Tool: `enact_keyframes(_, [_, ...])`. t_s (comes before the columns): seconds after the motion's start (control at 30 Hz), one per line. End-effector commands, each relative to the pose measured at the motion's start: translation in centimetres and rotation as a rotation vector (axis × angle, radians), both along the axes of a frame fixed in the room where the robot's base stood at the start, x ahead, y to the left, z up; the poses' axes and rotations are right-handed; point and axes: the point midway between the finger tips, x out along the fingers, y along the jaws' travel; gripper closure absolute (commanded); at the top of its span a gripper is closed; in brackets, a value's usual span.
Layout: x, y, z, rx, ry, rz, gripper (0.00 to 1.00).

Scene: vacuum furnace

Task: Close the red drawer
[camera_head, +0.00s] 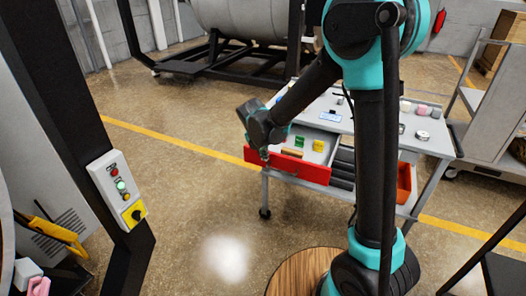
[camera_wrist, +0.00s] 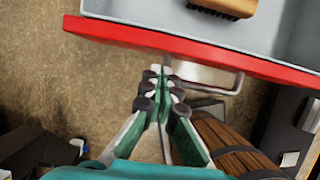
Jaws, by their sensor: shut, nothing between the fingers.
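The red drawer (camera_head: 300,169) stands pulled out from the grey work table, with small green and yellow items and a brown item inside. In the wrist view its red front (camera_wrist: 210,45) crosses the upper part of the picture, with a metal handle (camera_wrist: 207,79) on its outer face. My gripper (camera_wrist: 163,72) is shut and empty. Its tips are just outside the drawer front, beside the left end of the handle; I cannot tell whether they touch the front. In the head view my gripper (camera_head: 264,154) is at the drawer's left part, mostly hidden by the wrist.
A brush (camera_wrist: 226,7) lies in the drawer. The grey table (camera_head: 432,135) holds several small items, and an orange-red bin (camera_head: 404,183) sits under its right side. A dark post with a control box (camera_head: 118,188) stands at left. Floor left of the table is clear.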

Motion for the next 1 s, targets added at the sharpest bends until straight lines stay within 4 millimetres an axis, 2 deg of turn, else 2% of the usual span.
enact_keyframes(0.1, [0.6,-0.2,-1.5,0.000,0.000,-0.001,1.00])
enact_keyframes(0.3, [1.1,-0.4,-3.0,0.001,0.000,0.000,1.00])
enact_keyframes(0.77, [1.2,-0.5,-3.2,0.001,0.000,-0.001,1.00])
enact_keyframes(1.0, [2.9,-1.1,-3.2,0.001,0.000,-0.003,1.00])
